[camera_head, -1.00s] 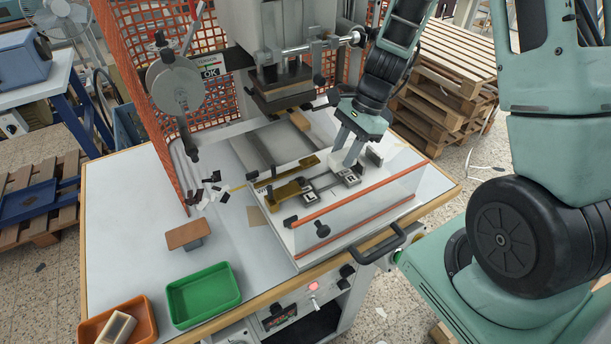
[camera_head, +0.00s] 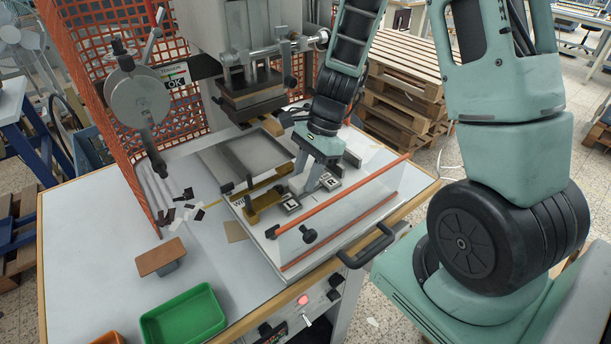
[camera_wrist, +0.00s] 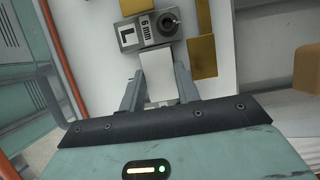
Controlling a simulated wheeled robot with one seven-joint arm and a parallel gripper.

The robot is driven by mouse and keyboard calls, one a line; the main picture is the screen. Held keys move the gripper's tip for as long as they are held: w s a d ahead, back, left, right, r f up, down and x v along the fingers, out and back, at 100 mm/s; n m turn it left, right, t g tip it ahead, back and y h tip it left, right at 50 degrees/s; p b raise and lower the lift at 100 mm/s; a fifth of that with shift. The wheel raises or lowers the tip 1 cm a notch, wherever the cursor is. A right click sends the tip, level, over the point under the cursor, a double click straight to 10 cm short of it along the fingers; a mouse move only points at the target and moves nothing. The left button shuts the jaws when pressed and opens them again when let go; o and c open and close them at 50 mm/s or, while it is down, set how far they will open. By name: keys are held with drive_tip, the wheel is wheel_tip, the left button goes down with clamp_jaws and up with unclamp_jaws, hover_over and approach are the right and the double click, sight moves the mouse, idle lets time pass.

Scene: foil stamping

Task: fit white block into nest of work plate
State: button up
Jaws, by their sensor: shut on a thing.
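My gripper (camera_head: 306,182) is low over the white work plate (camera_head: 258,222), between the two small marked blocks. In the wrist view its two grey fingers (camera_wrist: 158,92) are shut on the white block (camera_wrist: 157,68), which shows between them. The block's far end lies close to the grey block marked L 6 mm (camera_wrist: 146,30); I cannot tell if they touch. In the head view the fingers largely hide the white block. The nest cannot be made out clearly, so I cannot tell how the block sits in it.
An orange-edged clear guard (camera_head: 345,205) stands along the plate's front. The press head (camera_head: 250,92) hangs behind. Brass strips (camera_wrist: 202,57) lie beside the L block. A green tray (camera_head: 183,318) and a brown-topped stand (camera_head: 161,257) are at the left, with clear table between.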

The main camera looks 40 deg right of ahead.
drive_tip(key=shift+f, duration=0.1)
drive_tip(key=shift+s+f+b, duration=0.3)
drive_tip(key=shift+f+b, duration=0.25)
drive_tip(key=shift+f, duration=0.05)
drive_tip(key=o, duration=0.7)
drive_tip(key=shift+f, duration=0.1)
drive_tip(key=shift+r+p, duration=0.3)
drive_tip(key=shift+r, duration=0.15)
drive_tip(key=v, duration=1.3)
drive_tip(key=s+a+n+h, duration=0.2)
drive_tip(key=s+a+n, duration=0.6)
drive_tip(key=a+n, duration=0.3)
drive_tip(key=s+a+n+h, duration=0.1)
drive_tip(key=s+a+n, duration=0.8)
drive_tip(key=a+n, duration=0.3)
drive_tip(key=n, duration=0.2)
drive_tip(key=shift+s+n+h, duration=0.15)
drive_tip(key=shift+n+h, duration=0.25)
